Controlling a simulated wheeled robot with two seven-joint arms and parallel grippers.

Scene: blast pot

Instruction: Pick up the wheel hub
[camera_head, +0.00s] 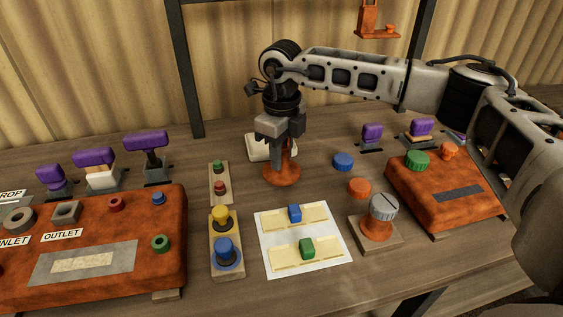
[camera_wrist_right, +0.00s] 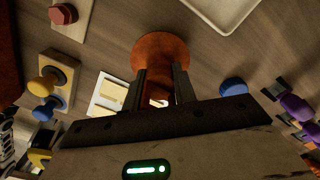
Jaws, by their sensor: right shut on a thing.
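The wheel hub, an orange piece with a round flange and a narrower neck (camera_head: 281,174), is upright at the middle of the table in the head view. My right gripper (camera_head: 281,148) points down over it, with its fingers closed on its neck. In the right wrist view the orange flange (camera_wrist_right: 161,52) shows beyond the two dark fingers (camera_wrist_right: 161,88). The fingers hide part of the neck. I cannot tell whether the flange touches the table. My left gripper is not in view.
A white sheet with yellow strips (camera_head: 327,236) lies in front. A blue disc (camera_head: 343,161) and an orange disc (camera_head: 359,188) lie to the right. A wooden block with a grey-topped knob (camera_head: 383,208) stands nearby. Rusty panels stand at left (camera_head: 95,205) and right (camera_head: 440,200). A white tray (camera_head: 257,147) is behind.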

